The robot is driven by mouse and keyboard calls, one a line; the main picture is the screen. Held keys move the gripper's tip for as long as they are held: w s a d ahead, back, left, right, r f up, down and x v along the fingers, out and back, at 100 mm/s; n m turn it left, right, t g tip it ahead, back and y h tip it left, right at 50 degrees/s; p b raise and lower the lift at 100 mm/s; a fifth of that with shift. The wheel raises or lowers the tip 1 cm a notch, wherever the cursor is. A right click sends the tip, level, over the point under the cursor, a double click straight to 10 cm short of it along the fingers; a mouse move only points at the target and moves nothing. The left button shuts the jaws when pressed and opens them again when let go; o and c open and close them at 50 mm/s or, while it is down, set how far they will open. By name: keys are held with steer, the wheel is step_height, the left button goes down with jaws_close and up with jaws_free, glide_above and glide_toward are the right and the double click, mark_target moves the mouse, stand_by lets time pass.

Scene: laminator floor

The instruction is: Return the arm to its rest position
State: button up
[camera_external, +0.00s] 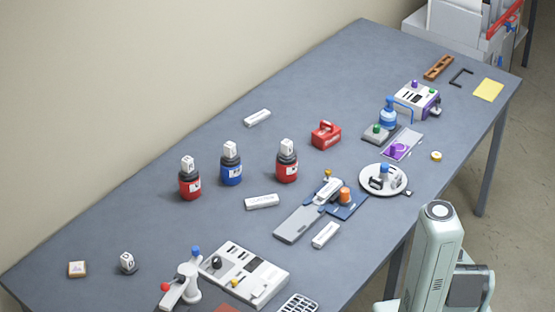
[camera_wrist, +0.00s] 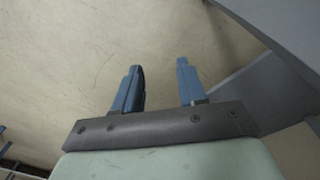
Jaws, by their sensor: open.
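My gripper (camera_wrist: 157,72) shows in the wrist view with its two blue fingers apart and nothing between them. Behind the fingers is plain beige floor, and the grey table (camera_wrist: 270,93) with its leg shows at the right, apart from the fingers. In the external view my arm stands at the lower right, beside the front edge of the table (camera_external: 130,235). The gripper itself is not clearly visible there.
The table holds several bottles, such as a blue one (camera_external: 231,172), a red case (camera_external: 326,135), a round white plate (camera_external: 371,188) and a control panel (camera_external: 255,275). A white rack (camera_external: 455,35) stands beyond the far end. The table's back left is mostly clear.

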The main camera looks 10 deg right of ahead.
steer(key=s+a+f+g, duration=0.1)
steer(key=s+a+g, duration=0.2)
steer(key=s+a, duration=0.4)
steer(key=s+a+f+g, duration=0.1)
steer(key=s+a+g, duration=0.3)
steer(key=s, duration=2.1)
steer(key=a, duration=0.3)
steer(key=shift+s+m+y, duration=0.3)
steer(key=shift+s, duration=0.05)
steer(key=shift+a, duration=0.1)
